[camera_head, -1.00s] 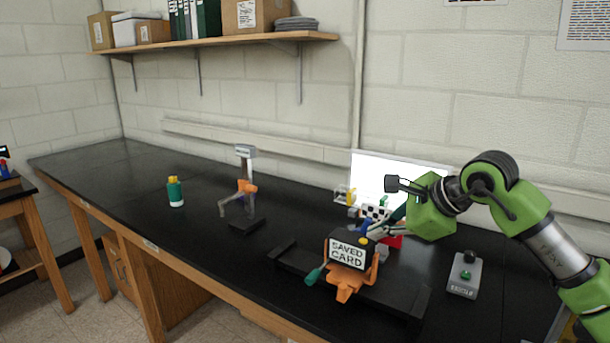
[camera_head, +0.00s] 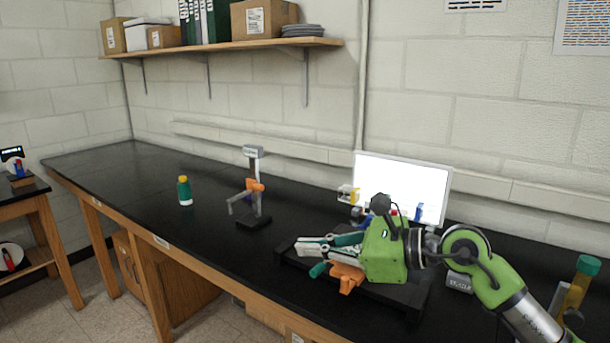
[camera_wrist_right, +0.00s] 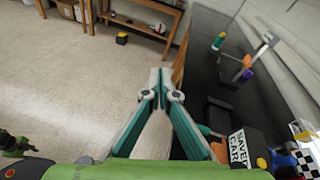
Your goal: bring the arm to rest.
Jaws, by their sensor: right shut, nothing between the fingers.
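My right arm (camera_head: 495,280) reaches in from the right in the head view. My right gripper (camera_head: 298,247) is shut and empty, pointing left above the dark rail fixture on the bench. In the right wrist view its fingers (camera_wrist_right: 160,84) meet at the tips, over the floor beside the bench edge. The box marked SAVED CARD (camera_wrist_right: 238,148) sits to the right of the fingers there; in the head view my gripper hides it. Its orange holder (camera_head: 346,277) shows below the gripper. My left gripper is not seen in the head view.
A stand with an orange clamp (camera_head: 254,187) and a green bottle with a yellow cap (camera_head: 184,191) stand on the black bench (camera_head: 120,172). A white screen (camera_head: 425,185) stands behind my gripper. A green-capped tube (camera_head: 577,285) is near my arm. The left bench is mostly clear.

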